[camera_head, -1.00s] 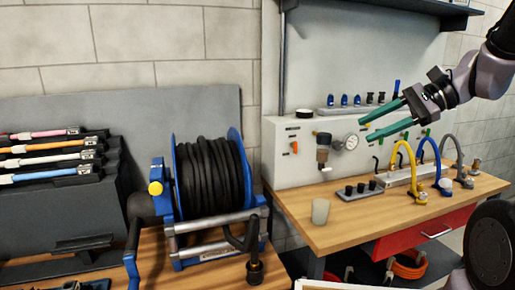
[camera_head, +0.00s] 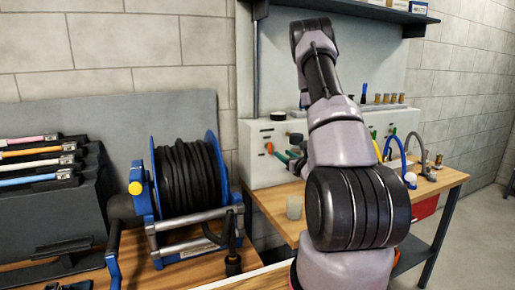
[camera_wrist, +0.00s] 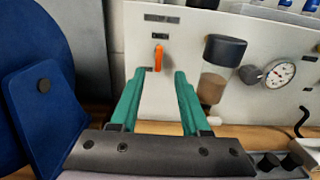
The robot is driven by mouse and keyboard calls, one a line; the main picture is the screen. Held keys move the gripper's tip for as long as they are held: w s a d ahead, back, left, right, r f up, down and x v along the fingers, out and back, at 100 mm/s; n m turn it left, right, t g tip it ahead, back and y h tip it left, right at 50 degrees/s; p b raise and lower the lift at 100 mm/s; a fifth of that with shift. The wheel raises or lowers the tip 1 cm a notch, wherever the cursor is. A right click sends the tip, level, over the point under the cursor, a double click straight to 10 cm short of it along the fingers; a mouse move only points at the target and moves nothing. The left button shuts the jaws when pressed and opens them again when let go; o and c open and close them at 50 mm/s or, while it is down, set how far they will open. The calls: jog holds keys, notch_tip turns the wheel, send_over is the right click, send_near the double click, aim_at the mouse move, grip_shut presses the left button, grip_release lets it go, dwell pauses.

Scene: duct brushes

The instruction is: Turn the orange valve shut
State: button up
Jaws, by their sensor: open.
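The orange valve (camera_wrist: 158,58) is a small upright lever on the white panel (camera_wrist: 143,28). In the wrist view it stands just beyond and between the fingertips. In the head view the orange valve (camera_head: 269,148) shows at the panel's left part. My gripper (camera_wrist: 154,72) has green fingers, open and empty, pointing at the panel below the lever. In the head view my gripper (camera_head: 284,158) is mostly hidden by my arm; a green finger shows close to the valve. I cannot tell whether any finger touches it.
A dark cylinder with a brownish bowl (camera_wrist: 222,50) and a gauge (camera_wrist: 280,73) sit right of the valve. A blue hose reel (camera_head: 190,185) stands left of the bench. Colored hoses (camera_head: 400,155) are at the right.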

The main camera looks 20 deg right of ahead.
aim_at(271, 145)
jog(key=w, duration=1)
jog(key=shift+w+a, duration=0.2)
jog(key=shift+r, duration=0.1)
grip_shut()
